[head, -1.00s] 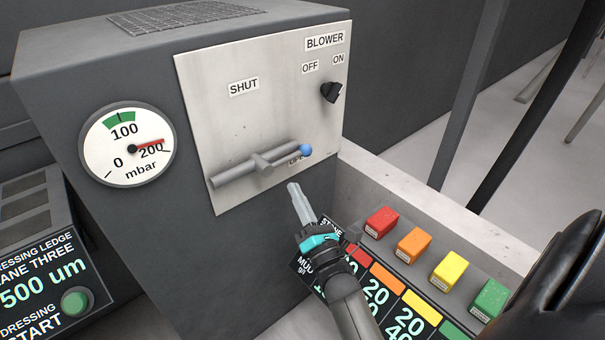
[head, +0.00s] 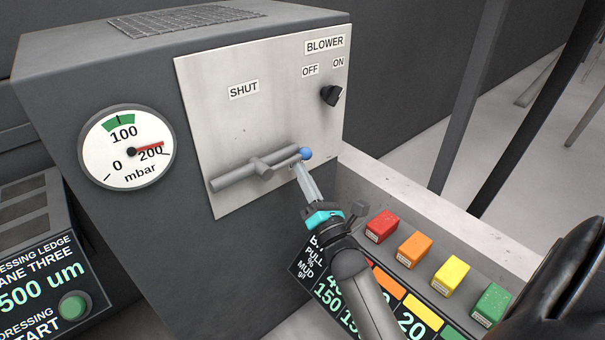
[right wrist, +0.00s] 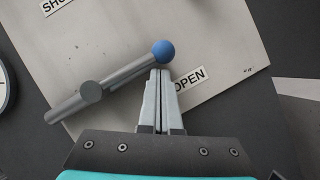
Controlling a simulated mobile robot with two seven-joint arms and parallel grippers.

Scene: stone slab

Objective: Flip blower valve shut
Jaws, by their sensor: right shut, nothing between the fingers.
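The blower valve is a grey pipe (head: 232,177) with a lever (head: 284,157) that ends in a blue ball (head: 306,154). The lever lies along the pipe, pointing right, on the pale panel (head: 215,110). A SHUT label (head: 244,90) sits above the valve. An OPEN label (right wrist: 189,80) shows beside the ball in the right wrist view. My right gripper (head: 299,167) is shut and empty, its fingertips just below the blue ball (right wrist: 163,51). I cannot tell whether they touch it. My left gripper is not in view.
The panel also carries a black OFF/ON knob (head: 331,94), turned toward ON. A gauge (head: 127,146) on the left reads near 200 mbar. Red (head: 382,226), orange (head: 413,249), yellow (head: 450,274) and green (head: 490,304) blocks stand on the right ledge.

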